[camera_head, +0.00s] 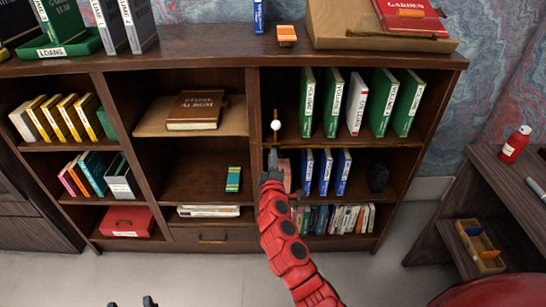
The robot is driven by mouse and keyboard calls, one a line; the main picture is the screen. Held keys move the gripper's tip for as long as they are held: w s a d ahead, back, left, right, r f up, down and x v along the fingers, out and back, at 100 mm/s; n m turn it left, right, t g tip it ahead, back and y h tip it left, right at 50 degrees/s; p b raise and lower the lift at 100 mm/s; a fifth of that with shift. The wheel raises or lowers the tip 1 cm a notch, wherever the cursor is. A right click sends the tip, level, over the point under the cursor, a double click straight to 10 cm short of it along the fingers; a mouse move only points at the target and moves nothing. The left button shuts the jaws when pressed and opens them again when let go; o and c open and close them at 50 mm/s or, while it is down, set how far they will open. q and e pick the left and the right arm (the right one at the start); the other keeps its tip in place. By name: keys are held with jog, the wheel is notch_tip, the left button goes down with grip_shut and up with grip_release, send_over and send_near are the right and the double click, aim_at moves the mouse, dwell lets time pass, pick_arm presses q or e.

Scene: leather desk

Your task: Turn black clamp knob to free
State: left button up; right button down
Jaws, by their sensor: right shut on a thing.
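My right gripper (273,164) reaches up in front of the middle bookcase, at the divider beside the blue-book shelf. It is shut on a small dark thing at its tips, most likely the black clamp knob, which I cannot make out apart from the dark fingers. Just above it a thin brass rod (275,113) with a white ball (276,125) stands upright in front of the upper right shelf. My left gripper (131,303) shows only as two dark, separate fingertips at the bottom edge, apart and empty.
Green and white volumes (355,103) stand right of the rod. Blue volumes (326,171) and a small black object (377,177) are on the shelf below. A pinkish block (284,174) is close behind my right gripper. A side desk (490,205) stands at right.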

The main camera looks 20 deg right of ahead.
jog(key=shift+f+n+p, duration=0.15)
jog(key=shift+n+p, duration=0.25)
jog(key=shift+n, duration=1.5)
jog(key=c, duration=0.9)
grip_release()
jog(key=shift+o, duration=0.2)
jog(key=v, duration=1.7)
jog(key=shift+s, duration=0.25)
jog(key=shift+a, duration=0.1)
